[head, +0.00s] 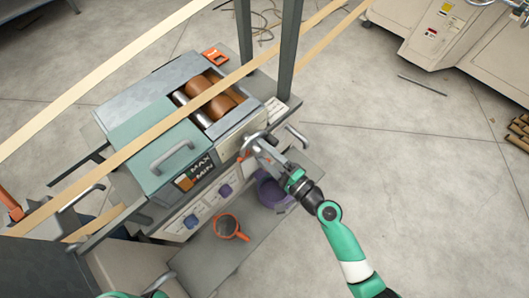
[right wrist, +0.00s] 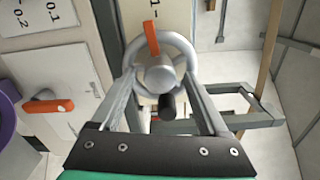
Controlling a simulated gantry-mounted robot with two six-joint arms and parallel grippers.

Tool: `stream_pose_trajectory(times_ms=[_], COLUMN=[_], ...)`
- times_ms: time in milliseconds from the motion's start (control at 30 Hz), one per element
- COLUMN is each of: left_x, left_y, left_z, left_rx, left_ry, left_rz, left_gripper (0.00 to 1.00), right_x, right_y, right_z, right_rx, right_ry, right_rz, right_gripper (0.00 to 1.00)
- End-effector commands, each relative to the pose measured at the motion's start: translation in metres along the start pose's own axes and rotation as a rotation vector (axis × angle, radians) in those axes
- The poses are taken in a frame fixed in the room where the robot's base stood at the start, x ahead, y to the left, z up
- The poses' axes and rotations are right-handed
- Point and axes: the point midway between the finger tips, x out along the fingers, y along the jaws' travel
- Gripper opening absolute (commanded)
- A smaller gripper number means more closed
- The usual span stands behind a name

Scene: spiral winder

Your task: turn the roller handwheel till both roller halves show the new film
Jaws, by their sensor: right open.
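The grey roller handwheel (right wrist: 160,42) is on the machine's side, with an orange pointer (right wrist: 151,38) at its top and a black knob (right wrist: 167,106) below its hub. In the head view the handwheel (head: 250,143) is partly covered by my right gripper. My right gripper (head: 260,147) is open in front of it, its fingers on either side of the hub in the right wrist view (right wrist: 160,80); I cannot tell whether they touch it. The roller halves (head: 219,106) look copper-brown in the machine's open top, beside a silver roller (head: 201,117). My left gripper is out of sight.
Pale film bands (head: 120,157) cross above the machine. A teal lid with a handle (head: 172,157) is left of the rollers. A purple pot (head: 273,193) and an orange-rimmed cup (head: 229,227) are on the grey shelf below. A grey post (head: 290,50) stands behind. The floor at right is mostly clear.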

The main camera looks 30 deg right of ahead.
Motion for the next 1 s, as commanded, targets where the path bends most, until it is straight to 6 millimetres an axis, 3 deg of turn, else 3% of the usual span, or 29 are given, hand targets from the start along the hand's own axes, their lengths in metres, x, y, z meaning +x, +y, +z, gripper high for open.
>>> stream_pose_trajectory(times_ms=[167, 400, 600, 1000], left_x=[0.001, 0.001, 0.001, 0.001], left_y=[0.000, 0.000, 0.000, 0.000], left_z=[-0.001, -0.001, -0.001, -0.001], left_rx=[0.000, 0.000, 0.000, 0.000], left_ry=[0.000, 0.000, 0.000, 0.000], left_rz=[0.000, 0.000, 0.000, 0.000], left_gripper=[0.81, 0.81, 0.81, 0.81], right_x=[-0.016, -0.072, -0.108, -0.116], right_y=[0.001, 0.001, 0.001, 0.000], right_z=[-0.001, -0.002, -0.001, 0.000], right_rx=[0.001, 0.003, 0.002, 0.000], right_ry=[0.003, 0.006, 0.004, 0.000], right_rz=[0.002, 0.002, 0.002, 0.000], right_gripper=[0.78, 0.78, 0.78, 0.78])
